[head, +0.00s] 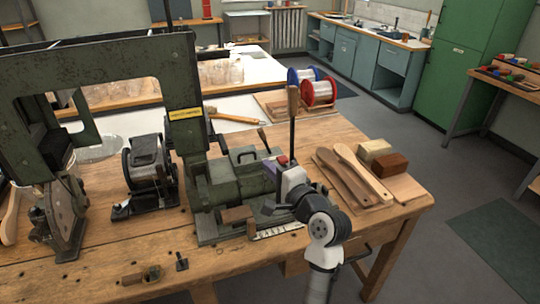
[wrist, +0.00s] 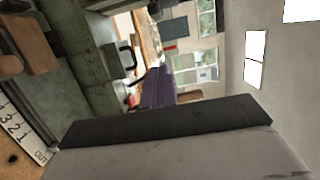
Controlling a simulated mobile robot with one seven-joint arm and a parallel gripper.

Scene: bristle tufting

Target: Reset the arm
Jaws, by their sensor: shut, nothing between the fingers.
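My gripper (head: 268,172) is at the right end of the green machine (head: 235,180) on the wooden bench, close in front of a red part and an upright black lever (head: 292,125). In the wrist view, the gripper's fingers (wrist: 157,82) look purple-grey and shut, with nothing seen between them. The dark hand edge fills the lower part of that view. My arm comes up from the bottom of the head view and bends left over the bench edge. I cannot tell whether the gripper touches the machine.
Wooden brush handles (head: 360,173) and two bristle blocks (head: 376,150) lie on a board to the right. Red and blue wire spools (head: 319,92) stand behind. A numbered scale (head: 279,231) lies at the machine's front. Open floor (head: 440,180) is to the right of the bench (head: 385,218).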

